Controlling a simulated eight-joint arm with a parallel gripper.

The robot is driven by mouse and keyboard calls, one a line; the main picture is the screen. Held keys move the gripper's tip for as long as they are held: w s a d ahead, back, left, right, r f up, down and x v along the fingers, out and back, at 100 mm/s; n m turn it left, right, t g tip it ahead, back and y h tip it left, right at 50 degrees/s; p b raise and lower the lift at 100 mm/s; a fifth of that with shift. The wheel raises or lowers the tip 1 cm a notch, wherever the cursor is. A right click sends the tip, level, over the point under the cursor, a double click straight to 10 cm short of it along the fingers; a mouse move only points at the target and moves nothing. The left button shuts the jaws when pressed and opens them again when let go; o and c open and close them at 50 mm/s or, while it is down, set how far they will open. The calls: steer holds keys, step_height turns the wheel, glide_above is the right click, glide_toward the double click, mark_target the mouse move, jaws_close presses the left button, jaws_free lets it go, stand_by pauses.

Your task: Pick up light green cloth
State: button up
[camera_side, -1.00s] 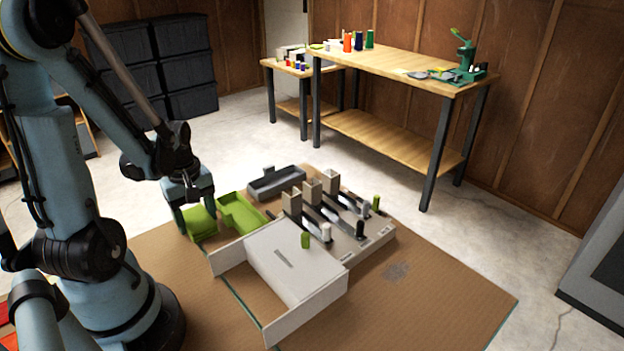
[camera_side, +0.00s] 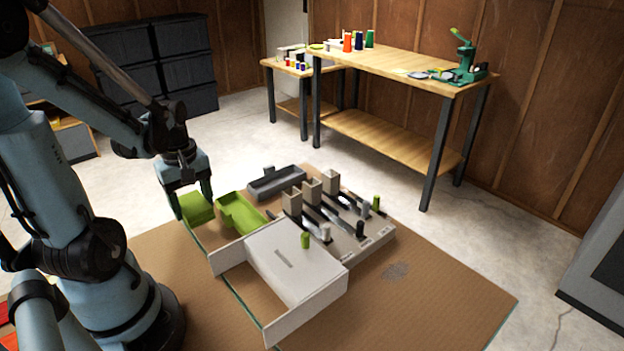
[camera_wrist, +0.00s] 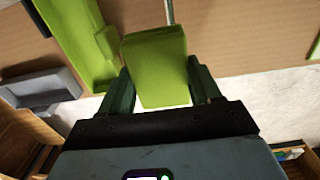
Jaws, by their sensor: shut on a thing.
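The light green cloth (camera_side: 196,209) is a folded, block-like piece at the left edge of the brown work surface in the side view. My gripper (camera_side: 192,203) is shut on it, pointing down, with a dark green finger on each side. The wrist view shows the cloth (camera_wrist: 156,66) between the two fingers (camera_wrist: 160,90). It looks raised off the surface, just left of a green tray (camera_side: 240,214).
A dark grey tray (camera_side: 276,182) lies behind the green tray. A white open box (camera_side: 292,265) and a grey rack (camera_side: 345,238) with several upright pieces stand to the right. The brown mat (camera_side: 420,300) is clear at the front right.

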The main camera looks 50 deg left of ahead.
steer(key=w+d+r, duration=0.2)
steer(key=d+r, duration=0.5)
steer(key=d, duration=0.4)
steer(key=shift+w+d, duration=0.2)
steer(key=shift+w, duration=0.05)
